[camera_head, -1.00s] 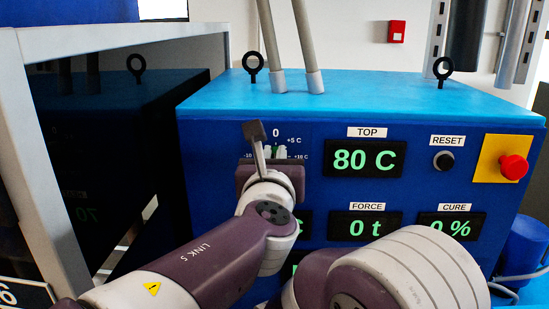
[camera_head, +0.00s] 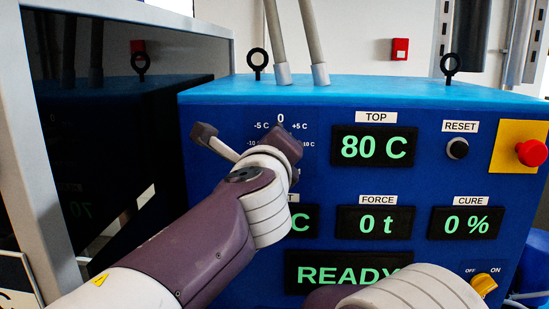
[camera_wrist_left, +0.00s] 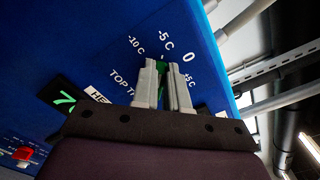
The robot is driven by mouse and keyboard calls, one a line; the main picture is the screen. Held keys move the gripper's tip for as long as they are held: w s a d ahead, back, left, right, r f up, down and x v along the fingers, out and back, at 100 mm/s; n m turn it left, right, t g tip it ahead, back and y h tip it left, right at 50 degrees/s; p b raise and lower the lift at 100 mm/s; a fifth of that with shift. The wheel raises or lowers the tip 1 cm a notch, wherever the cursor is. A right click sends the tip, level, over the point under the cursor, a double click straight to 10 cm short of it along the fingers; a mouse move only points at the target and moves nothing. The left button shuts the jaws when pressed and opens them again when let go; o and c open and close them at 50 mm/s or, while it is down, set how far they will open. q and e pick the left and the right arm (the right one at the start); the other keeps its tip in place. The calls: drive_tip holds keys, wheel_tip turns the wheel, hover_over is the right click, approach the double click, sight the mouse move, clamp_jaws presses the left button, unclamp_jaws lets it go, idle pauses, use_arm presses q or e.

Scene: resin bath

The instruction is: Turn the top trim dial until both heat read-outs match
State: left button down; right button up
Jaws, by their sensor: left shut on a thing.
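In the head view, my left gripper (camera_head: 287,146) is at the trim dial scale below the "0" mark, and its own wrist hides the dial there. In the left wrist view, the gripper's pale fingers (camera_wrist_left: 164,80) are shut on the green trim dial (camera_wrist_left: 162,65), of which only a sliver shows. Marks -10 C, -5 C and 0 surround it. The TOP read-out (camera_head: 373,146) shows 80 C. The other heat read-out (camera_head: 304,222) is mostly behind my arm, with only a "C" visible; in the left wrist view a green "7" shows on a read-out (camera_wrist_left: 66,98). My right gripper is out of view.
The blue press housing (camera_head: 420,120) also carries the FORCE read-out (camera_head: 374,222) at 0 t, the CURE read-out (camera_head: 466,223) at 0 %, a READY display (camera_head: 340,272), a black reset button (camera_head: 457,148), a red stop button (camera_head: 531,153) and a yellow switch (camera_head: 484,284).

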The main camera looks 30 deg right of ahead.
use_arm(q)
drive_tip(key=shift+w+a+f+n+b, duration=0.1)
drive_tip(key=shift+f+n+b, duration=0.15)
drive_tip(key=shift+n+b, duration=0.9)
drive_tip(key=shift+f+n+b, duration=0.3)
drive_tip(key=shift+n+b, duration=0.25)
drive_tip(key=shift+n, duration=1.1)
drive_tip(key=shift+w+a+f+n+b, duration=0.1)
drive_tip(key=shift+f+n+b, duration=0.15)
drive_tip(key=shift+n+b, duration=0.9)
drive_tip(key=shift+d+n, duration=0.1)
drive_tip(key=shift+n, duration=0.25)
drive_tip(key=c, duration=1.3)
unclamp_jaws()
drive_tip(key=shift+o, duration=0.8)
drive_tip(key=shift+s+a+r, duration=0.15)
drive_tip(key=shift+s+a, duration=0.05)
drive_tip(key=shift+a, duration=0.05)
drive_tip(key=b+v, duration=0.5)
drive_tip(key=v, duration=0.7)
drive_tip(key=shift+s+b, duration=0.35)
drive_tip(key=shift+a, duration=0.15)
